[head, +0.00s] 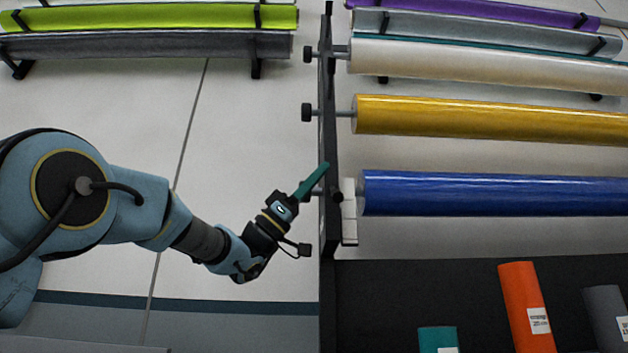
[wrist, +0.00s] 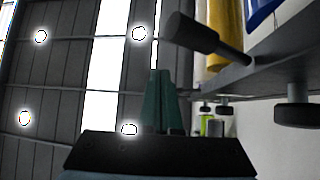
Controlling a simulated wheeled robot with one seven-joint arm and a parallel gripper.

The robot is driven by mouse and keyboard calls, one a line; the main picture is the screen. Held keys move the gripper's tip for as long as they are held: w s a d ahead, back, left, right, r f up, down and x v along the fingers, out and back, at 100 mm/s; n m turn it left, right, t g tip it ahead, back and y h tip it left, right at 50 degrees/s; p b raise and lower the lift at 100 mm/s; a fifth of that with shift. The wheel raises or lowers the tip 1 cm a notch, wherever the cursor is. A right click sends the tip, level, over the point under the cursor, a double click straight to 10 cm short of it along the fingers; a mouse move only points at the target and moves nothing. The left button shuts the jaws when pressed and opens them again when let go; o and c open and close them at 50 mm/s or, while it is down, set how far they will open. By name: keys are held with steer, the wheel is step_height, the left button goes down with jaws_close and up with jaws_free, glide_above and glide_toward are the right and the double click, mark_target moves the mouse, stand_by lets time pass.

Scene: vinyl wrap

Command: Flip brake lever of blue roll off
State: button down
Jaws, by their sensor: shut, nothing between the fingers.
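The blue roll (head: 490,195) lies horizontally, its left end near the black upright frame (head: 328,120). In the wrist view the closed fingers (wrist: 158,74) point up. A dark rod with a thick cylindrical grip (wrist: 193,32), apparently the brake lever, shows just above and right of them. I cannot tell whether they touch. The blue roll's edge (wrist: 262,10) shows top right.
A yellow roll (head: 490,120) and a cream roll (head: 480,62) hang above the blue one; their shaft knobs (head: 307,112) stick out left of the frame. A dark shelf with an orange roll (head: 527,308) is below. The wall left of the frame is clear around my gripper.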

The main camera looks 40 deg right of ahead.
steer(key=w+a+f, duration=0.1)
steer(key=w+f, duration=0.5)
steer(key=w, duration=0.1)
steer(key=shift+a+b, duration=0.25)
steer(key=shift+b, duration=0.15)
steer(key=shift+f, duration=0.1)
